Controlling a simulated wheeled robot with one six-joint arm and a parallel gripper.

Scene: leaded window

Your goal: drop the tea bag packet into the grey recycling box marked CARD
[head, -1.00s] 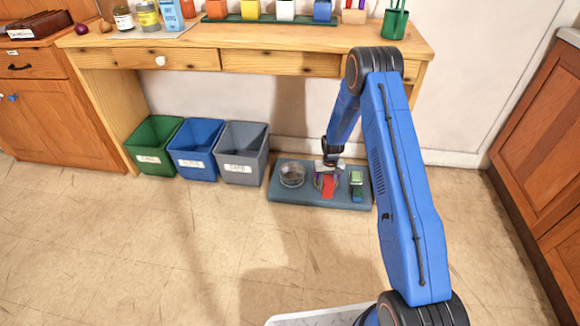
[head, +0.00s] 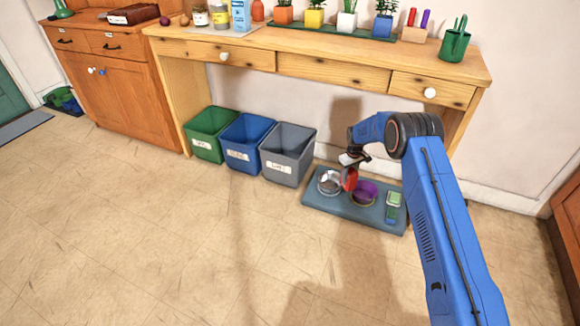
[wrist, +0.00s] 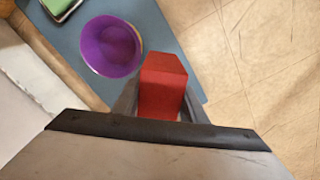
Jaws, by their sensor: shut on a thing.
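A red tea bag packet (head: 350,179) is held in my gripper (head: 350,168) above the blue-grey mat. The wrist view shows the red packet (wrist: 163,85) between the two fingers of my gripper (wrist: 160,108), which are shut on it. The grey recycling box (head: 290,178) stands to the left of my gripper in the head view. It is open at the top, and its white front label is too small to read surely. My gripper is apart from the box, to its right.
A blue box (head: 236,163) and a green box (head: 200,150) stand left of the grey one. The mat (head: 345,208) holds a clear bowl (head: 329,183), a purple bowl (head: 366,193) and a green-topped item (head: 393,199). A wooden table (head: 330,45) stands above. The floor in front is clear.

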